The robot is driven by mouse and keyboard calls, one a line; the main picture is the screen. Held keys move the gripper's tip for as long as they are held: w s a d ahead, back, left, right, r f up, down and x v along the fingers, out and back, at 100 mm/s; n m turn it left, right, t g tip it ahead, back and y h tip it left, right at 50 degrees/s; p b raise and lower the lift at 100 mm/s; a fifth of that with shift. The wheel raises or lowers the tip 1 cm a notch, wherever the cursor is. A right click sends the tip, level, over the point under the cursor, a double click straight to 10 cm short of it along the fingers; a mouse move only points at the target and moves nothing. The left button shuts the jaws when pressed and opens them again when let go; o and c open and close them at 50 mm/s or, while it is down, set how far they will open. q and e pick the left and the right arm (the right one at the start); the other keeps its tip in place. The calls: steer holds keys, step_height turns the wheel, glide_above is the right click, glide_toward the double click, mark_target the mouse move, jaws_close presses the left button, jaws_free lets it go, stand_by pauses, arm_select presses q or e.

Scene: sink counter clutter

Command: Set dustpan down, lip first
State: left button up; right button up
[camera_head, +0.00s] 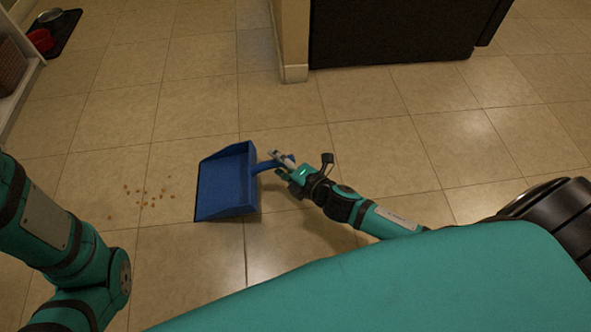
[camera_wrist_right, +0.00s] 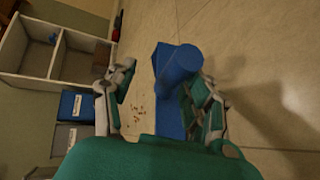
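The blue dustpan (camera_head: 226,184) is on the tile floor or just above it, with its wide lip toward the left and its handle toward the right. I cannot tell whether the whole underside touches the floor. My right gripper (camera_head: 283,160) is at the handle. In the right wrist view the handle (camera_wrist_right: 178,68) lies between the fingers, close to the right finger, with a gap beside the left finger, so the gripper (camera_wrist_right: 162,95) looks open around it. My left arm shows at the left edge of the head view; its gripper is out of view.
Small brown crumbs (camera_head: 146,197) lie on the floor left of the dustpan's lip. A wall corner (camera_head: 293,72) and a dark cabinet (camera_head: 390,30) stand behind. A dark mat with bowls (camera_head: 52,32) is far left. Open floor surrounds the dustpan.

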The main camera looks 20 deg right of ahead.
steer(key=v, duration=0.9)
steer(key=shift+s+r, duration=0.15)
steer(key=shift+s, duration=0.1)
